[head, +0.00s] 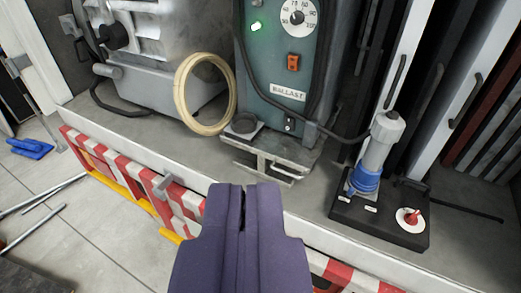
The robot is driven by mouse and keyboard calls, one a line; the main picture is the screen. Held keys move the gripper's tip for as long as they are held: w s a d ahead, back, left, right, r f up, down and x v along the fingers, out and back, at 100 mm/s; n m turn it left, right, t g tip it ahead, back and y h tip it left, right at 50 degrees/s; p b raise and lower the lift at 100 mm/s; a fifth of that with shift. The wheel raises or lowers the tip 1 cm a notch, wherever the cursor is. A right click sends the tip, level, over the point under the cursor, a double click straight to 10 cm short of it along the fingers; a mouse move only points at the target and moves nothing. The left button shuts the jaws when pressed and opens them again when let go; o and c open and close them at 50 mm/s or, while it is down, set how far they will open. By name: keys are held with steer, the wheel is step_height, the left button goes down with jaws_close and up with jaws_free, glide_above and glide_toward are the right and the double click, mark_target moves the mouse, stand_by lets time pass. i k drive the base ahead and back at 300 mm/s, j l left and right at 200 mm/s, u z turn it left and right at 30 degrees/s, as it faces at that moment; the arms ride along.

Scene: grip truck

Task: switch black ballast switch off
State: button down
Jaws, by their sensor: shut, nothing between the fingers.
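The ballast (262,75) is a grey-green box on the truck bed, labelled "BALLAST" on its front. An orange-red rocker switch (293,62) sits on its face above the label. A small dark fitting with a bright tip (289,125) is below the label. A green lamp (256,27) is lit at upper left of the face, beside a white dial (298,18). I cannot tell which part is the black switch. My gripper (244,193), with purple-grey fingers, is shut and empty, in front of and below the ballast, touching nothing visible.
A cream ring (180,95) leans against a grey machine (150,60) at left. Black cables hang around the ballast. A red-and-white striped barrier (180,205) runs along the bed edge.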

mark_target(288, 125)
steer(key=i+j+z, duration=0.2)
steer(key=i, duration=0.3)
steer(key=i+j+z, duration=0.2)
steer(key=i, duration=0.3)
